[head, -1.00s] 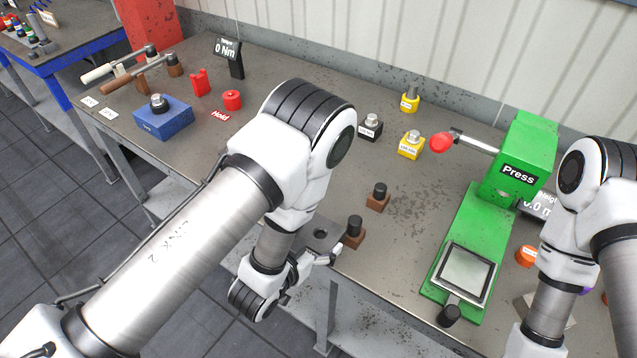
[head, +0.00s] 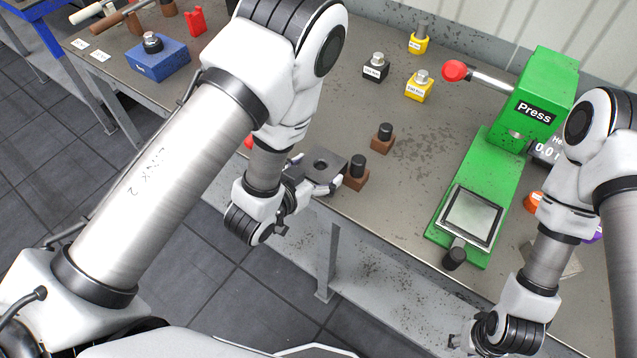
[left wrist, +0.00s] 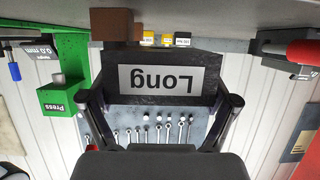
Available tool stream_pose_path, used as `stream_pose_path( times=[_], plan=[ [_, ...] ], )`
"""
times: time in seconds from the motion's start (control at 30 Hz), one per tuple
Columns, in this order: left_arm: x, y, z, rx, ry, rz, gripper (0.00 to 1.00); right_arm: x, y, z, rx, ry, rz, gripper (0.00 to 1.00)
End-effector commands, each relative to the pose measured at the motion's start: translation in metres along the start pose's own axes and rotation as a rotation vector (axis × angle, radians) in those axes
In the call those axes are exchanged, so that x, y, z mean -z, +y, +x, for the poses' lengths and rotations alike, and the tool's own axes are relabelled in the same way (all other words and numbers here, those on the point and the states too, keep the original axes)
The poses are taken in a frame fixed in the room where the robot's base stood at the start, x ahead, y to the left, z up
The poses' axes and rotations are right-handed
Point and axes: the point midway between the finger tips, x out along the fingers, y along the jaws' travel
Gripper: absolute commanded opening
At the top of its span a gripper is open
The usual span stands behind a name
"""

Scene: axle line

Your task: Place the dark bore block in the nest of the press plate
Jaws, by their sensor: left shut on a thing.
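The dark bore block (head: 322,168) is a flat dark grey block with a round hole in its top. My left gripper (head: 301,188) is shut on it near the table's front edge, just left of a brown block with a black knob. In the left wrist view the block (left wrist: 190,58) sits between both fingers, its "Long" label upside down. I cannot tell whether it touches the table. The green press (head: 500,165) stands to the right, with a square, dark-rimmed grey plate (head: 470,215) at its front end. My right gripper (head: 468,340) is low at the right, its fingertips unclear.
Two brown blocks with black knobs (head: 357,173) (head: 382,138) stand between the bore block and the press. Yellow and black labelled blocks (head: 419,86) (head: 375,68) stand farther back. The red-knobbed lever (head: 455,71) sticks out left from the press.

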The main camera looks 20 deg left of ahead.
Motion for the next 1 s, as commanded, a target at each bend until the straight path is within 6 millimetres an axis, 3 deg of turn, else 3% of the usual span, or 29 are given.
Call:
stream_pose_path(
  times=[0.4, 0.8, 1.0],
  plan=[
    [0.022, -0.068, 0.062, 0.005, 0.012, -0.003, 0.17, 0.001, 0.0, 0.014, 0.0, 0.001, 0.0, 0.4],
    [0.027, -0.093, 0.086, 0.004, 0.01, 0.0, 0.17, 0.001, 0.0, 0.019, 0.0, 0.001, 0.001, 0.4],
    [0.0, -0.091, 0.096, 0.002, 0.007, 0.0, 0.17, 0.0, 0.0, 0.039, 0.0, 0.001, 0.0, 0.4]
  ],
)
